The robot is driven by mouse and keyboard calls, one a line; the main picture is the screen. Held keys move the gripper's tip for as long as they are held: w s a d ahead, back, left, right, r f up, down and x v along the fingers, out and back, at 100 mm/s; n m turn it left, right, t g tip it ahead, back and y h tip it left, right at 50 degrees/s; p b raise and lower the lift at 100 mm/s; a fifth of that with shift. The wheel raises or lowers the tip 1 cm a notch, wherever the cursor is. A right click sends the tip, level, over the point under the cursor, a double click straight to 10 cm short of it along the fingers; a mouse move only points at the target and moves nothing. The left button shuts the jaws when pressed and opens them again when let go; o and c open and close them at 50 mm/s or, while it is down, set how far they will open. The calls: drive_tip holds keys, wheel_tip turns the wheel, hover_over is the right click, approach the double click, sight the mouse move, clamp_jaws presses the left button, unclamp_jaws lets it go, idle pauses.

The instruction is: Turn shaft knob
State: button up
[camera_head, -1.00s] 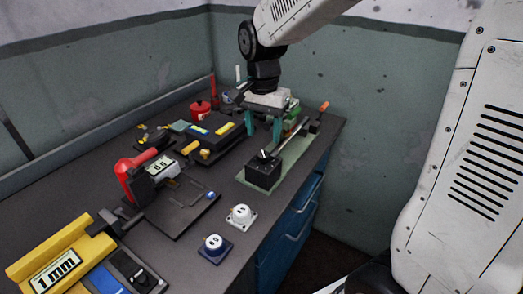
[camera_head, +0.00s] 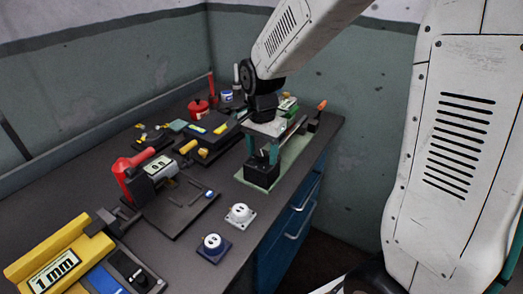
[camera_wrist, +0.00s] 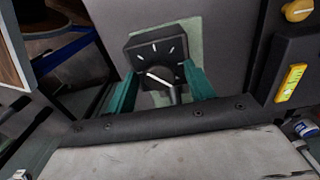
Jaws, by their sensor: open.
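The shaft knob's black box (camera_head: 262,176) stands on a pale green mat (camera_head: 290,157) near the right edge of the bench. In the wrist view the box's dial face (camera_wrist: 153,50) shows white tick marks and a knob with a white pointer line (camera_wrist: 158,78). My gripper (camera_head: 261,157) points down over the box, its teal fingers apart. In the wrist view my gripper (camera_wrist: 160,72) has one finger on each side of the knob, with gaps visible. Whether a finger touches the box edge cannot be told.
A black panel with yellow knobs (camera_head: 205,151) lies left of the box. A red-handled device (camera_head: 130,175) and a yellow 1 mm block (camera_head: 55,262) are at left. A screwdriver-like tool (camera_head: 318,110) lies behind.

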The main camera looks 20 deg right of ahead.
drive_tip(key=shift+c, duration=0.2)
drive_tip(key=c, duration=0.9)
drive_tip(key=shift+n, duration=0.4)
drive_tip(key=n, duration=0.3)
drive_tip(key=shift+n, duration=2.5)
drive_tip(key=o, duration=0.9)
